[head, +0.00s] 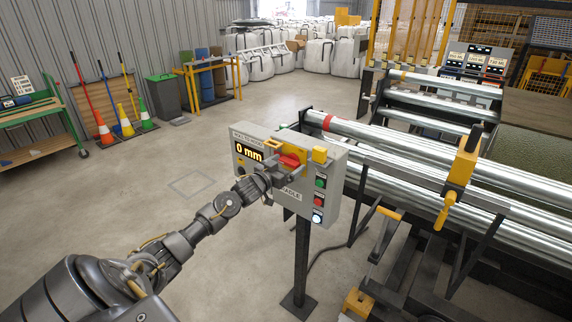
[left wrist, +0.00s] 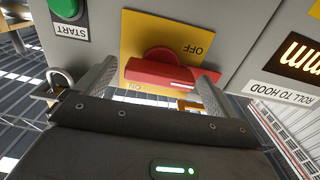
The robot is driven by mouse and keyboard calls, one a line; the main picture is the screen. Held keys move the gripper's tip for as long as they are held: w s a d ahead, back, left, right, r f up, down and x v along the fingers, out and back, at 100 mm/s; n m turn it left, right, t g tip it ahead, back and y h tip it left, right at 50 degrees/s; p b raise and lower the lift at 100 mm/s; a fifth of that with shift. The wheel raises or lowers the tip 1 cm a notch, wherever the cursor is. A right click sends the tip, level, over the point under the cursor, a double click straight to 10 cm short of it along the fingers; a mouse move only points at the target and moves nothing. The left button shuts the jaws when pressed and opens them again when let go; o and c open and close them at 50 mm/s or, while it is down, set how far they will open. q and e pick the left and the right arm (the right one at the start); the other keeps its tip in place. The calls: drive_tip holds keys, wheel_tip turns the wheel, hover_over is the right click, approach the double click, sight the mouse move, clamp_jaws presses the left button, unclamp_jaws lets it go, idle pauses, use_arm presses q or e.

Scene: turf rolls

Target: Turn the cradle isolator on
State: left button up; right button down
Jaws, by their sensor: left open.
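The cradle isolator is a red rotary handle (head: 290,160) on a yellow plate on the front of a grey control box (head: 333,192). In the left wrist view, which is upside down, the red handle (left wrist: 160,70) lies roughly crosswise on the yellow plate (left wrist: 140,28). OFF is printed above its right part and ON below its left part. My left gripper (head: 274,170) is at the box. In the wrist view its open fingers (left wrist: 158,82) stand at either end of the handle; I cannot tell whether they touch it. My right gripper is not in view.
The box stands on a dark post (head: 301,255) and has a 0 mm display (head: 249,152), a green START button (head: 320,182) and other buttons below. A padlock (left wrist: 60,84) hangs near the left finger. Metal rollers (head: 410,150) stand to the right. Open floor lies left.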

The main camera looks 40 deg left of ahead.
use_arm(q)
drive_tip(key=c, duration=1)
drive_tip(key=shift+m, duration=0.3)
drive_tip(key=m+b, duration=0.1)
drive_tip(key=m, duration=0.3)
drive_tip(key=m+b, duration=0.2)
drive_tip(key=m, duration=0.2)
drive_tip(key=shift+m, duration=0.3)
drive_tip(key=m+b, duration=0.2)
drive_tip(key=m, duration=0.3)
drive_tip(key=shift+f+b, duration=0.15)
drive_tip(key=shift+b, duration=0.15)
drive_tip(key=shift+m+b, duration=0.9)
drive_tip(key=shift+m, duration=1.1)
